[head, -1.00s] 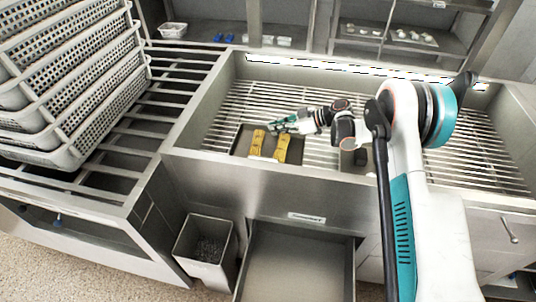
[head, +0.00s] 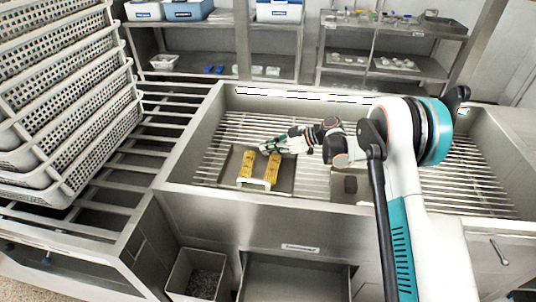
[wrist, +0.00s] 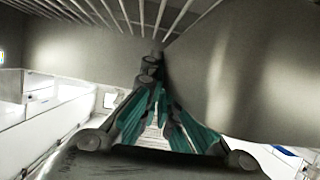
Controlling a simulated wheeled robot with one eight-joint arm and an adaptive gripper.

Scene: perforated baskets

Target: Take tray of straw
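The tray of straw is a dark, shallow tray (head: 285,184) in the steel sink, on its slatted grate, in the head view. Two yellow straw-like bundles lie in it, a left one (head: 247,164) and a right one (head: 272,174). A white bar (head: 254,183) shows at its front edge. My gripper (head: 264,148) points left above the tray's back part, near the tops of the bundles. In the wrist view its teal fingers (wrist: 158,85) draw together at the tips, and I see nothing held. I cannot tell whether the fingers touch the tray or straw.
The sink's front wall (head: 230,202) stands just before the tray. Stacked perforated baskets (head: 70,110) stand at left on a slatted rack (head: 165,130). A smaller dark item (head: 350,185) lies right of the tray. A bin (head: 195,275) and open drawer (head: 290,280) are below.

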